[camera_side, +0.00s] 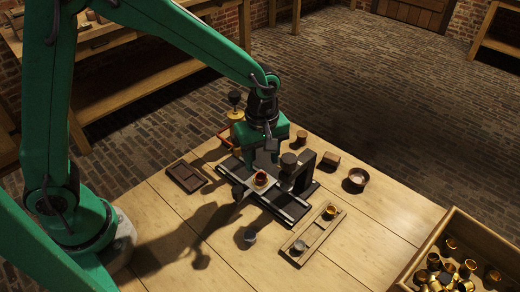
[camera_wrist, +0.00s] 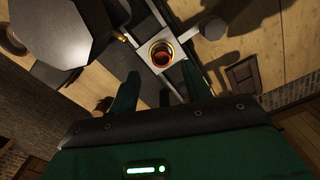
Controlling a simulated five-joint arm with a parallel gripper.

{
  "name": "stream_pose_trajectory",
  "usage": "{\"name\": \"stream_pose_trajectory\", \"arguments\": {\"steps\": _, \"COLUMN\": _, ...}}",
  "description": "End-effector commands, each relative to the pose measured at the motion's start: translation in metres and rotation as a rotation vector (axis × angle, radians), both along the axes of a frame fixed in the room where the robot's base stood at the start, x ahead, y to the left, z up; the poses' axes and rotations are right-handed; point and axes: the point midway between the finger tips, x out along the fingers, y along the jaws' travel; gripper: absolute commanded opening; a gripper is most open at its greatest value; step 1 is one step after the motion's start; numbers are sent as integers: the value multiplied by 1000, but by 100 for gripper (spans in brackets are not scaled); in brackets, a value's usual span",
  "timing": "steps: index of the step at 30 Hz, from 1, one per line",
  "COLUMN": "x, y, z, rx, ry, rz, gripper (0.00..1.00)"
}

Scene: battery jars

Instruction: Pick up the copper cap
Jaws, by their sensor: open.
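A small round copper-coloured piece (camera_side: 261,177), which looks like the copper cap, sits on a pale square plate on the dark rail fixture (camera_side: 290,208). In the wrist view it shows as a reddish-brown disc (camera_wrist: 162,54) inside a gold-coloured ring; whether it is one part or two I cannot tell. My gripper (camera_side: 262,163) hangs just above and behind it in the side view. In the wrist view my gripper (camera_wrist: 163,84) has its two green fingers spread apart with nothing between them, and the piece lies beyond their tips.
A dark press-like post (camera_side: 303,170) stands close right of my gripper. A wooden tray (camera_side: 315,235) holds a gold cap (camera_side: 330,211) and a grey cap (camera_side: 299,246). A bowl (camera_side: 357,178) stands right. A crate (camera_side: 425,245) holds several brass pieces.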

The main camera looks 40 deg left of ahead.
Motion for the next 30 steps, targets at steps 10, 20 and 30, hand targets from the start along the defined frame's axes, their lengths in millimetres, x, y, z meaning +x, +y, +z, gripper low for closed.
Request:
{"name": "stream_pose_trajectory", "arguments": {"steps": 10, "x": -1, "y": 1, "z": -10, "rx": 1, "ry": 2, "rz": 0, "gripper": 48}}
{"name": "stream_pose_trajectory", "arguments": {"steps": 20, "x": -2, "y": 2, "z": -45, "rx": 1, "ry": 2, "rz": 0, "gripper": 48}}
{"name": "stream_pose_trajectory", "arguments": {"steps": 30, "x": -2, "y": 2, "z": -53, "rx": 0, "ry": 0, "rz": -1, "gripper": 48}}
